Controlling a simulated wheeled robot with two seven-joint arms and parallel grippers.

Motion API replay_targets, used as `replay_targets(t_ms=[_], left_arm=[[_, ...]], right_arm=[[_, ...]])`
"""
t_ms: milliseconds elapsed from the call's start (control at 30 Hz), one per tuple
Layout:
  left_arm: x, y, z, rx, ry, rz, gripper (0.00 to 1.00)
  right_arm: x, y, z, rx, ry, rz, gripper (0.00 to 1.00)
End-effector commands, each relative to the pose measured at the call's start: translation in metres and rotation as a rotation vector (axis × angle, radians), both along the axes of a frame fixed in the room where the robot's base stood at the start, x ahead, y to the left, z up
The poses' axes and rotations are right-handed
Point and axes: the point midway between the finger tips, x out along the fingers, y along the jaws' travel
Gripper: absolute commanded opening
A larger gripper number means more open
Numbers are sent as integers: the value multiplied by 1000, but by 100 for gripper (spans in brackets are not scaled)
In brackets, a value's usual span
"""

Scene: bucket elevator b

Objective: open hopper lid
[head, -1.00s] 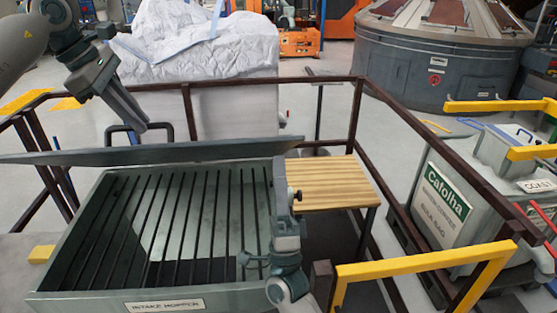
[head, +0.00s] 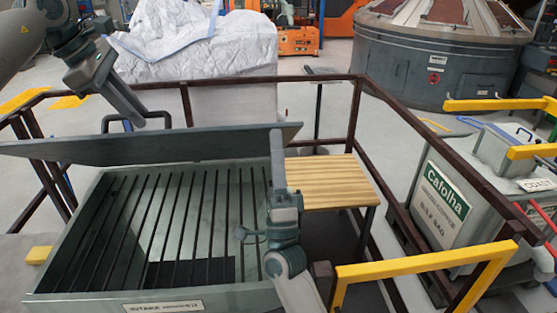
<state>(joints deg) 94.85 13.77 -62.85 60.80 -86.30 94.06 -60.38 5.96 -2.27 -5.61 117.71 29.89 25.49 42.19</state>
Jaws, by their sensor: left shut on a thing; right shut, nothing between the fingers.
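The hopper lid (head: 200,146) is a grey-green panel, raised and tilted at the back of the intake hopper (head: 80,225). Its underside partly faces me, and the slatted grate (head: 165,225) below is uncovered. A dark bar handle (head: 107,122) shows above the lid's top edge. My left gripper (head: 136,120) comes from the upper left and is shut on this handle; its fingertips are partly hidden. My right gripper (head: 277,140) points up at the lid's right end, shut and empty. I cannot tell whether it touches the lid.
Dark railings (head: 230,82) surround the hopper. A slatted wooden platform (head: 330,182) lies right of it. A yellow rail (head: 425,262) stands at the front right. A white bulk bag (head: 195,50) is behind, and a labelled grey bin (head: 455,210) is at the right.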

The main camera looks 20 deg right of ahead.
Motion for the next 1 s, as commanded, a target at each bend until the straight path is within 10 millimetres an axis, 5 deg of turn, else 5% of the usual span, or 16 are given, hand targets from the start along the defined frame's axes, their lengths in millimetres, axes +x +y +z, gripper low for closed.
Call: replay_targets(t_ms=[33,233,267,300,733,1000], left_arm=[[-9,1,-20,30,47,-17,0],[-10,0,-19,28,49,-20,0],[-10,0,-19,27,49,-20,29],[-11,0,-19,27,49,-21,31],[-11,4,-11,26,45,-22,31],[-13,21,27,18,33,-13,31]], right_arm=[[5,-6,2,2,3,-4,0],[6,-6,1,1,7,-4,0],[7,-6,1,1,8,-4,0],[7,-6,0,1,8,-4,0],[7,-6,0,2,10,-4,0],[7,-6,-1,1,10,-3,0]])
